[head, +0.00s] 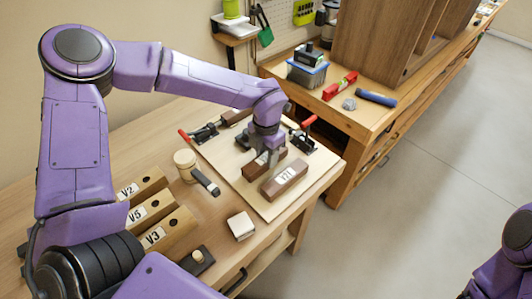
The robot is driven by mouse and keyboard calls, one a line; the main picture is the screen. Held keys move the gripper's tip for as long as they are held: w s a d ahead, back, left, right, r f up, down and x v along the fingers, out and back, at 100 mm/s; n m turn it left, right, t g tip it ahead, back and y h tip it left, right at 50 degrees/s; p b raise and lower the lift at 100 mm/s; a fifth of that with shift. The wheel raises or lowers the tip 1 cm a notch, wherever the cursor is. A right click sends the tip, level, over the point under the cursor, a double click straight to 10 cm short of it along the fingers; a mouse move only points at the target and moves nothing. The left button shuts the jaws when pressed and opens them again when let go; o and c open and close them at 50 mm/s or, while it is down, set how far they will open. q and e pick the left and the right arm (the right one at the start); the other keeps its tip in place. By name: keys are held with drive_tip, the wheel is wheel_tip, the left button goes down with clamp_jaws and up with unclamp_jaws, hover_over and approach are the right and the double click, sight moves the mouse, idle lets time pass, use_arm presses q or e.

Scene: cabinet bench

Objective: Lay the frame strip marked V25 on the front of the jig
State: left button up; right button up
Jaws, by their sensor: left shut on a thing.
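The jig (222,151) is a pale board on the bench with red-handled toggle clamps at its back left and right. My left gripper (268,155) is over the middle of the jig, pointing down, shut on a brown wooden strip (256,169) with a white label. The fingers partly cover that label and I cannot read it; I cannot tell whether the strip touches the board. Another brown strip (272,190) lies on the front right of the jig; its label starts with V, the rest is unclear. A dark strip (236,118) lies at the back. My right gripper is out of view.
Wooden holders marked V2 (150,184), V5 (160,202) and V3 (178,225) stand at the left. A wooden cylinder (184,160), a dark-handled tool (205,181) and a whitish block (241,225) lie before the jig. A cluttered bench stands behind right.

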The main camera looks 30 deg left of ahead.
use_arm(q)
drive_tip(key=shift+f, duration=0.2)
drive_tip(key=o, duration=1.3)
drive_tip(key=shift+o, duration=0.2)
wheel_tip(320, 180, up, 7)
drive_tip(key=p, duration=0.6)
drive_tip(key=shift+r+p, duration=0.1)
drive_tip(key=shift+p, duration=0.3)
